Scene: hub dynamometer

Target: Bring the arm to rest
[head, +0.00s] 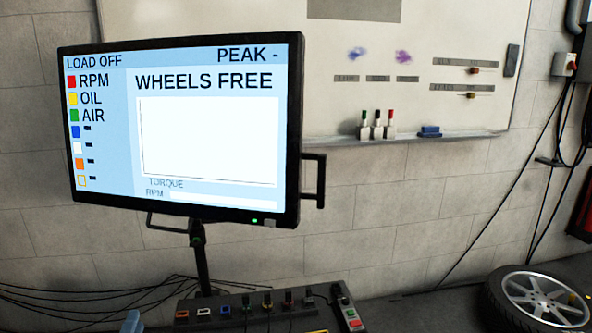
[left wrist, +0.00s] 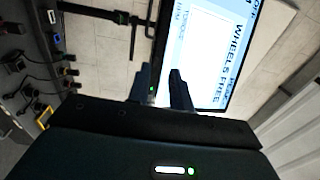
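In the left wrist view, my left gripper (left wrist: 162,88) shows two dark fingers with a clear gap between them. It is open and holds nothing. The fingers point towards the lower edge of the monitor (head: 185,130), which also shows in the left wrist view (left wrist: 205,45); no contact is visible. In the head view, only a small light blue shape (head: 132,322) shows at the bottom edge, too cut off to identify surely. My right gripper is in neither view.
The monitor reads "LOAD OFF" and "WHEELS FREE". Below its stand is a control panel (head: 215,308) with plugs, switches and cables. A wheel (head: 540,298) lies at lower right. A whiteboard (head: 440,100) with markers hangs behind. The floor between panel and wheel looks clear.

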